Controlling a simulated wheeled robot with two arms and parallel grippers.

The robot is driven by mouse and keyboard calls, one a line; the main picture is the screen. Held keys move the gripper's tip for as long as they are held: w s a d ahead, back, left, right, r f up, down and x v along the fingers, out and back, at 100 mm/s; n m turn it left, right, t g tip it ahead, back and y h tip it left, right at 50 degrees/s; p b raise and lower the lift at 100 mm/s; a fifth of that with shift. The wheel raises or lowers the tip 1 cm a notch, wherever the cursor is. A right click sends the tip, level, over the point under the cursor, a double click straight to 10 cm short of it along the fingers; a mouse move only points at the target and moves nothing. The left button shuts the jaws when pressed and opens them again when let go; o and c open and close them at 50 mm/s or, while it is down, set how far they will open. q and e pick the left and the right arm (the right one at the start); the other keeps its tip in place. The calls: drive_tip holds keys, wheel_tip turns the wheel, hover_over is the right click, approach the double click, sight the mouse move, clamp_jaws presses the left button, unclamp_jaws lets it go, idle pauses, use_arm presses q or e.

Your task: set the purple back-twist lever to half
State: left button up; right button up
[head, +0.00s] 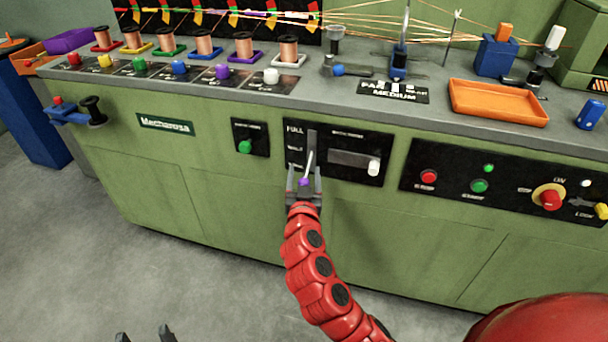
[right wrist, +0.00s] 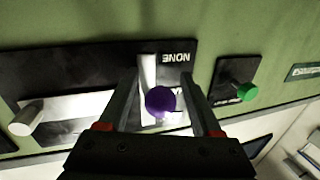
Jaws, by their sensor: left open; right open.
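The purple lever knob (head: 304,182) is on a pale stem in front of a black slotted panel (head: 295,158) marked FULL at the top, with lower labels. In the head view the knob hangs low, near the panel's bottom edge. My right gripper (head: 304,178) is open, with a finger on either side of the knob. In the right wrist view, the knob (right wrist: 160,101) sits between the open fingers (right wrist: 165,88), with gaps on both sides. That view shows NONE upside down; another label is partly hidden by the knob. My left gripper (head: 145,335) is open and empty at the bottom edge.
A white-knobbed slider (head: 374,168) lies right of the lever, and a green knob (head: 245,147) lies left. Red and green buttons (head: 429,177) are further right. The bench top holds copper spools (head: 244,47) and an orange tray (head: 498,112). The floor in front is clear.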

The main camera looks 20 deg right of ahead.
clamp_jaws()
idle(0.3)
idle(1.1)
